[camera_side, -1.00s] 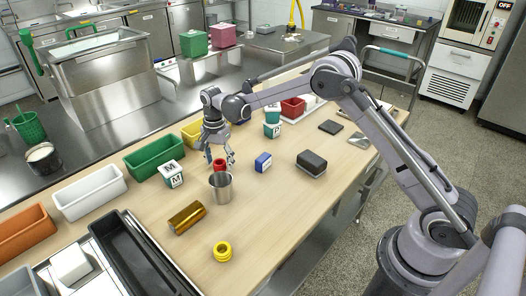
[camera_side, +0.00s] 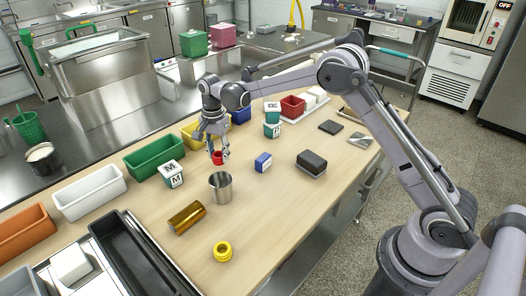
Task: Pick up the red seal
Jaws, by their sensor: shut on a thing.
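The red seal (camera_side: 218,158) is a small red ring. It sits between the fingers of my gripper (camera_side: 218,155), which is shut on it. My gripper points down and holds the seal up near the metal cup, behind it in the picture. Part of the seal is hidden by the fingers. How high it is above the wooden table (camera_side: 262,205) is hard to tell.
A metal cup (camera_side: 221,187) stands just in front of the seal. A lettered cube (camera_side: 172,174) and a green bin (camera_side: 154,157) are to the left, a blue box (camera_side: 263,162) and a dark block (camera_side: 311,163) to the right. A gold cylinder (camera_side: 187,217) and yellow rings (camera_side: 222,251) lie in front.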

